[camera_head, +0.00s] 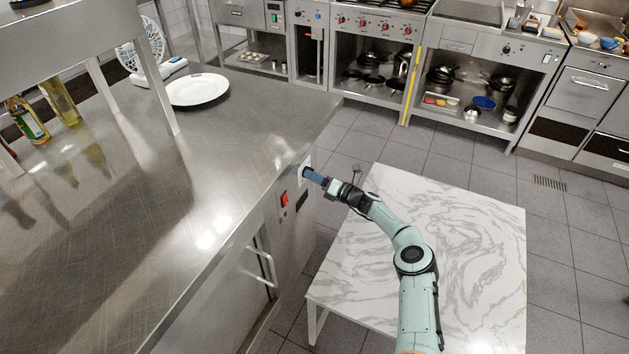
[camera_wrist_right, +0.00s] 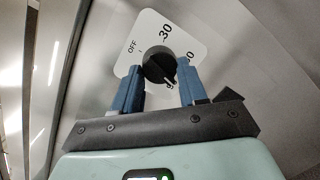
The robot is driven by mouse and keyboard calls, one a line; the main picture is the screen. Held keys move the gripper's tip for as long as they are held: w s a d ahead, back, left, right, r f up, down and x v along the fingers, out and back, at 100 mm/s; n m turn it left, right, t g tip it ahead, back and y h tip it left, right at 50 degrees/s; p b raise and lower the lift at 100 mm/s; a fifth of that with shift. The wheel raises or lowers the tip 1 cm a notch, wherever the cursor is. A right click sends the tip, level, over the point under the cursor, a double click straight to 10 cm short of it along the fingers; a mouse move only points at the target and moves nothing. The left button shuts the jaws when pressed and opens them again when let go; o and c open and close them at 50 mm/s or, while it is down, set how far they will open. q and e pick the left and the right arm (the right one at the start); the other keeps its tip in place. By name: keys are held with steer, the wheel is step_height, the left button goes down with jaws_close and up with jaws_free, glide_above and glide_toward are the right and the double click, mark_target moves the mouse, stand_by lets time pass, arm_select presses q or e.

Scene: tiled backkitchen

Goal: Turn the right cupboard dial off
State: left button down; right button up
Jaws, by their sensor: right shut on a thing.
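The right cupboard dial (camera_wrist_right: 157,66) is a round black knob on a white plate (camera_wrist_right: 148,36) marked OFF and 30, with other numbers partly hidden. Its white pointer mark is turned toward the lower right, away from OFF at the upper left. My right gripper (camera_wrist_right: 160,80) is shut on the dial, with one blue finger on each side. In the head view my right gripper (camera_head: 314,177) reaches the end panel of the steel counter, and it hides most of the dial there. My left gripper is not in view.
A red switch (camera_head: 284,199) and a door handle (camera_head: 262,262) are on the counter front. A white marble table (camera_head: 450,240) stands under my right arm. The steel counter (camera_head: 120,240) holds a plate (camera_head: 197,90), bottles (camera_head: 60,100) and a fan (camera_head: 140,45).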

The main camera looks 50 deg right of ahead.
arm_select(q)
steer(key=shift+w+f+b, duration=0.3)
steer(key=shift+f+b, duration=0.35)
steer(key=shift+b, duration=0.05)
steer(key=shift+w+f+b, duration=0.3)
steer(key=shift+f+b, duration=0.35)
arm_select(e)
steer(key=shift+f+n, duration=0.15)
steer(key=shift+n, duration=1.75)
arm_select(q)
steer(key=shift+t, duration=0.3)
arm_select(e)
steer(key=shift+d+t, duration=0.1)
steer(key=shift+t, duration=0.2)
steer(key=o, duration=1)
steer(key=shift+o, duration=0.2)
arm_select(q)
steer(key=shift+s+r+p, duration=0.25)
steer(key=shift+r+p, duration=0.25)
steer(key=shift+p, duration=0.1)
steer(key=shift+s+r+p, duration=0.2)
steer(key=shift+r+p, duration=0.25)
steer(key=shift+p, duration=0.1)
arm_select(e)
steer(key=s+d+f, duration=0.1)
steer(key=s+d, duration=0.1)
steer(key=s, duration=1.1)
steer(key=shift+s, duration=0.1)
